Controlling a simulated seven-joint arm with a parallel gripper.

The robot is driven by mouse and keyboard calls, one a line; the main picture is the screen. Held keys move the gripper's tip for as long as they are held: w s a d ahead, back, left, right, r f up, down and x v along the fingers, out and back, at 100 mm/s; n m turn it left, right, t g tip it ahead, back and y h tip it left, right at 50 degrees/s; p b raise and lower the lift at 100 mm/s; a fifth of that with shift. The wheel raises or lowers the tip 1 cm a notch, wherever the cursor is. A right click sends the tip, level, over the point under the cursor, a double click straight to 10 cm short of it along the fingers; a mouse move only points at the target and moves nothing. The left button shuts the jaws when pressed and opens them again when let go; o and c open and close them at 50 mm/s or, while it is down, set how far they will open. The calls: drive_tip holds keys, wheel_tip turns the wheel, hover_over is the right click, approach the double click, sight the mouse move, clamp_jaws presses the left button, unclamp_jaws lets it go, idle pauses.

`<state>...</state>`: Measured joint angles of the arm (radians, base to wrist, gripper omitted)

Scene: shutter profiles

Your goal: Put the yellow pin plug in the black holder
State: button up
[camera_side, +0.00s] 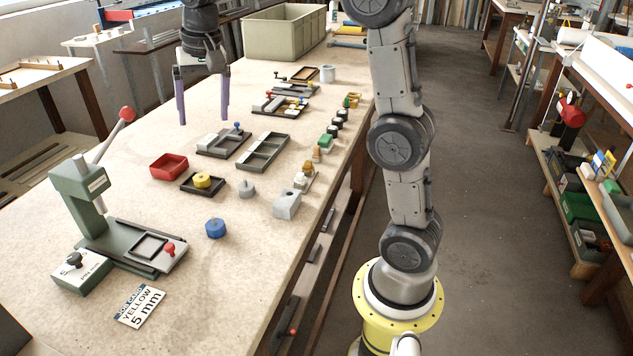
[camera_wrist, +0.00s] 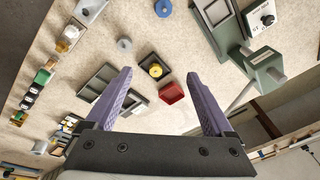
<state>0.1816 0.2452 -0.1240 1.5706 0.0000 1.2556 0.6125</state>
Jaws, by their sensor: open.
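The yellow pin plug (camera_side: 202,180) is a round yellow piece with a small knob on top. It sits inside a shallow black square tray (camera_side: 219,190), which looks like the black holder. Both also show in the wrist view, the yellow plug (camera_wrist: 155,70) within the black tray (camera_wrist: 146,60). Another dark square frame (camera_side: 150,247) lies on the green press's base at the front left. My gripper (camera_side: 204,121) is open and empty, high above the table and behind the plug. Its two purple fingers (camera_wrist: 160,73) stand wide apart in the wrist view.
A red tray (camera_side: 169,167) stands next to the black tray. A grey plug (camera_side: 247,190), a blue plug (camera_side: 215,228) and a grey block (camera_side: 287,204) are nearby. The green press (camera_side: 80,190) rises at left. Divided dark trays (camera_side: 263,151) lie behind. A sign (camera_side: 140,306) reads "YELLOW 5 mm".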

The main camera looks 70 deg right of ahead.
drive_tip(key=s+a+n+t, duration=0.2)
drive_tip(key=s+a+n, duration=0.25)
drive_tip(key=s, duration=0.95)
drive_tip(key=s+a+f+n, duration=0.1)
drive_tip(key=s+f+n, duration=0.1)
drive_tip(key=s, duration=0.4)
drive_tip(key=s+a+f+n+t, duration=0.1)
drive_tip(key=s+a+f+n, duration=0.1)
drive_tip(key=s+f, duration=0.2)
drive_tip(key=shift+s+a+f, duration=0.15)
drive_tip(key=shift+s+f, duration=0.1)
drive_tip(key=shift+s, duration=0.7)
drive_tip(key=shift+n, duration=0.25)
